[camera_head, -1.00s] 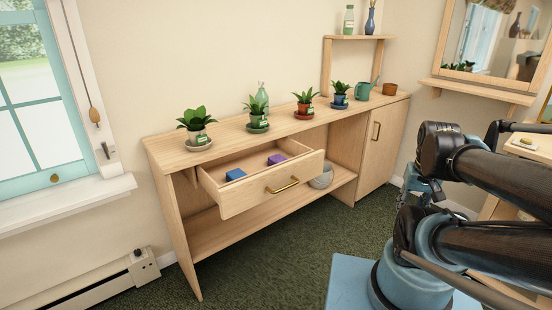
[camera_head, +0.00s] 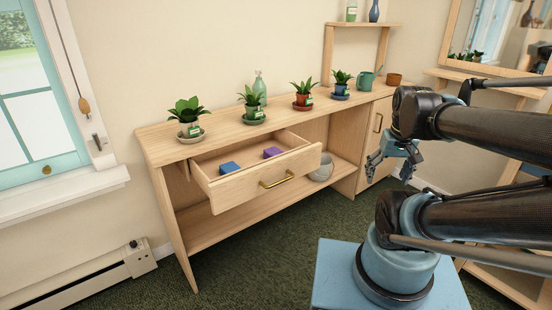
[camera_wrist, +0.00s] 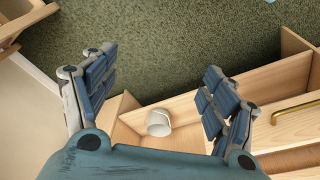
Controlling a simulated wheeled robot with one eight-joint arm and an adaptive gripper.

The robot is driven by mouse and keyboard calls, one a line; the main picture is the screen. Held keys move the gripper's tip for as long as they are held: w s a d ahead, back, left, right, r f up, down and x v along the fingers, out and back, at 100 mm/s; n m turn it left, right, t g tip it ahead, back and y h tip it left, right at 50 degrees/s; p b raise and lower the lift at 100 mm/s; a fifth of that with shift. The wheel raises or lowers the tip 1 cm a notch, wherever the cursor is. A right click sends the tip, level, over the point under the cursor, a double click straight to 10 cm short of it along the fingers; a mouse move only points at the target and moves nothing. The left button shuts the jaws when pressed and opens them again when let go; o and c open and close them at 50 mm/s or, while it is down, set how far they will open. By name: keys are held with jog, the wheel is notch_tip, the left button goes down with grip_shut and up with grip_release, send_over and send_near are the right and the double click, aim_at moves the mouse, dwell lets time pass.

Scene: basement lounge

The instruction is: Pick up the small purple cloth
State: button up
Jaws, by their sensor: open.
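The small purple cloth (camera_head: 272,152) lies folded in the open drawer (camera_head: 238,196) of the wooden cabinet, in the head view. A blue folded cloth (camera_head: 229,168) lies to its left in the same drawer. My gripper (camera_head: 392,168) is open and empty, to the right of the drawer and in front of the cabinet's door. In the wrist view my gripper's fingers (camera_wrist: 150,95) are spread wide with nothing between them. The purple cloth is not visible in the wrist view.
Several potted plants, such as the left one (camera_head: 188,115), and a green bottle (camera_head: 259,88) stand on the cabinet top (camera_head: 226,127). A whitish pot (camera_head: 322,170) sits on the lower shelf, and shows in the wrist view (camera_wrist: 158,122).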

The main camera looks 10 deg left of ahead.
jog(key=w+a+r+n+g, duration=0.1)
jog(key=w+a+r+n, duration=0.3)
jog(key=w+a, duration=0.6)
jog(key=w+a+r+n, duration=0.2)
jog(key=w+a+r, duration=0.4)
jog(key=a, duration=0.8)
jog(key=n, duration=0.2)
send_over(276, 152)
jog(key=s, duration=0.1)
jog(key=shift+y, duration=0.4)
notch_tip(276, 152, down, 13)
jog(key=shift+s+d+f, duration=0.1)
jog(key=shift+s+d, duration=0.05)
jog(key=shift+w+f, duration=0.25)
jog(key=shift+f, duration=1.05)
jog(key=shift+w+f, duration=0.25)
jog(key=shift+f, duration=1.05)
jog(key=c, duration=1.1)
